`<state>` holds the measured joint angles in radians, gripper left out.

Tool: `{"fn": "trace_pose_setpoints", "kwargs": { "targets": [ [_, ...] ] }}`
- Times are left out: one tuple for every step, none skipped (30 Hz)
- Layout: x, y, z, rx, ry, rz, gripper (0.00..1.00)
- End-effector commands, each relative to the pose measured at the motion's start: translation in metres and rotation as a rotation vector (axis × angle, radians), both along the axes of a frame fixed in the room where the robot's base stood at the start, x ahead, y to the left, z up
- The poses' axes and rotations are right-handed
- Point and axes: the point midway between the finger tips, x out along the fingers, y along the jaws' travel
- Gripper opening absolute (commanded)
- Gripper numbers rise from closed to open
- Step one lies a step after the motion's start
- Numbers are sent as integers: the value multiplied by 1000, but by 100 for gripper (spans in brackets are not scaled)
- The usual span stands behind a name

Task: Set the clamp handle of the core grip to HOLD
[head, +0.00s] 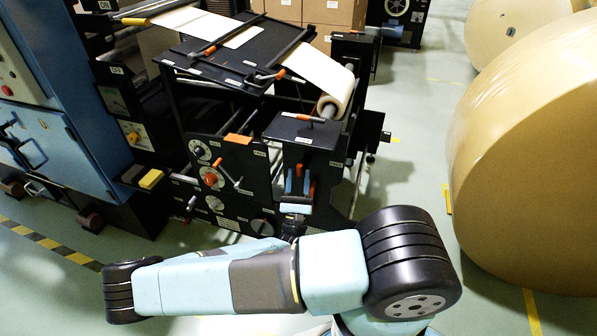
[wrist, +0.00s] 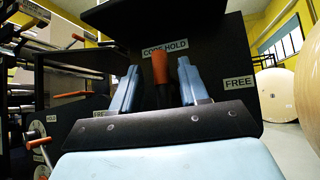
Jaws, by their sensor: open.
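The clamp handle (wrist: 160,68) has an orange grip on a dark lever and stands about upright in front of a black panel (wrist: 222,50) marked CORE HOLD. A FREE label (wrist: 238,83) is on the panel to its right. A small label at lower left is partly covered and hard to read. My gripper (wrist: 158,82) is open, with one blue finger on each side of the handle; I cannot tell whether either finger touches it. In the head view my gripper (head: 297,184) is at the black machine front, with orange showing beside its fingers. The handle's lower end is hidden.
A paper roll (head: 335,103) sits above on the machine, near a small black shelf (head: 303,131). Another orange-tipped lever (wrist: 40,143) is at left in the wrist view. Large brown rolls (head: 530,150) stand at right. Open floor (head: 405,170) lies between them and the machine.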

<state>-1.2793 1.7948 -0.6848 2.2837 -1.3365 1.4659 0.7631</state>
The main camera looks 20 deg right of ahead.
Motion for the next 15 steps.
{"fn": "trace_pose_setpoints", "kwargs": {
  "targets": [
    [-6, 3, -8, 1, 3, 1, 44],
    [-10, 5, -12, 1, 3, 3, 44],
    [-15, 8, -18, 1, 2, 3, 44],
    [-19, 9, -22, 1, 3, 3, 44],
    [-22, 11, -26, 1, 2, 2, 44],
    [-28, 13, -32, 1, 3, 2, 44],
    [-31, 15, -36, 0, 2, 2, 44],
    [-35, 17, -41, 0, 2, 1, 44],
    [-40, 19, -46, 1, 3, 2, 44],
    [-43, 20, -50, 1, 2, 3, 44],
    [-47, 22, -54, 1, 2, 3, 44],
    [-51, 24, -58, 1, 2, 3, 44],
    [-54, 25, -62, 1, 2, 3, 44],
    [-57, 26, -65, 0, 2, 2, 44],
    [-60, 28, -68, 1, 1, 2, 44]
  ]
}}
